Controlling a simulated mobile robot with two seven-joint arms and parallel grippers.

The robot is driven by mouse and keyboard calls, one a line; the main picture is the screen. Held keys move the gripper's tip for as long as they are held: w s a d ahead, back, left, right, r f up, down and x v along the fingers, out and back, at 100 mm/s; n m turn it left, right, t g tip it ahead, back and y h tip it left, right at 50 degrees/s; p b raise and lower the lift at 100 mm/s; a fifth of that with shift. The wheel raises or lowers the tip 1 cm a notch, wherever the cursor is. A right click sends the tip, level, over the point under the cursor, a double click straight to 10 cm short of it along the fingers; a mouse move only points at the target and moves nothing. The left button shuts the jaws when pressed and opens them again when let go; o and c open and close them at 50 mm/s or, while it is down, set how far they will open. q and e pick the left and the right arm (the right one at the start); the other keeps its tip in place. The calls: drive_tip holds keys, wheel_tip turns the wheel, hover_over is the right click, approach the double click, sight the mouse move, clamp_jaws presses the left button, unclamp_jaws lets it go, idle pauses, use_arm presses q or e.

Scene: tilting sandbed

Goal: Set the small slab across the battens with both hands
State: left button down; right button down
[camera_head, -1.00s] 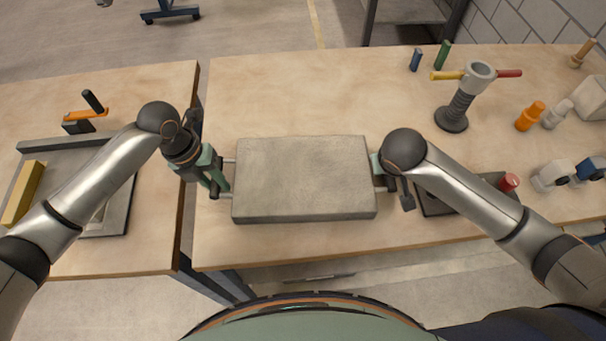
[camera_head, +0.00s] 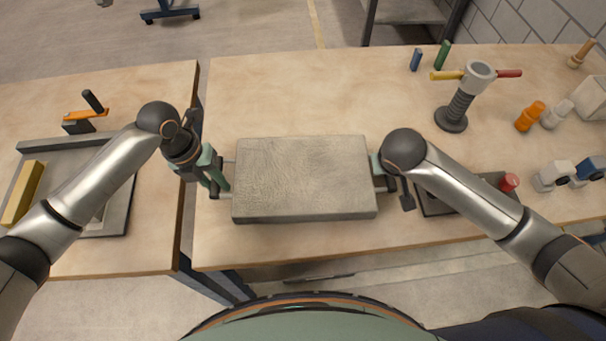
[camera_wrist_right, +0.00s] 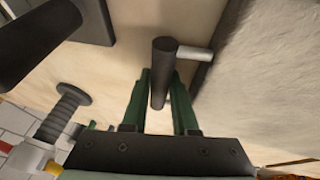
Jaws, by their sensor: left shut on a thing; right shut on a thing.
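The small slab (camera_head: 304,178) is a grey, stone-like block over the middle table, with a short handle at each end. My left gripper (camera_head: 221,182) is shut on the handle at its left end. My right gripper (camera_head: 380,168) is at the right end, partly hidden by its own wrist. The right wrist view shows its green fingers (camera_wrist_right: 162,92) on either side of a dark bar handle, which a pale pin joins to the slab (camera_wrist_right: 262,75). No battens can be made out. I cannot tell whether the slab rests on the table or hangs just above it.
A grey tray (camera_head: 123,205) with a yellow block (camera_head: 23,193) lies on the left table, past a gap. A dark stand (camera_head: 452,118) with coloured handles, an orange bottle (camera_head: 530,116) and toy-like vehicles (camera_head: 553,176) stand right. The table behind the slab is clear.

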use_arm(q)
drive_tip(key=shift+w+r, duration=0.2)
drive_tip(key=shift+r, duration=0.05)
use_arm(e)
drive_tip(key=shift+w+r, duration=0.2)
use_arm(q)
drive_tip(key=shift+r, duration=0.1)
use_arm(e)
drive_tip(key=shift+r, duration=0.15)
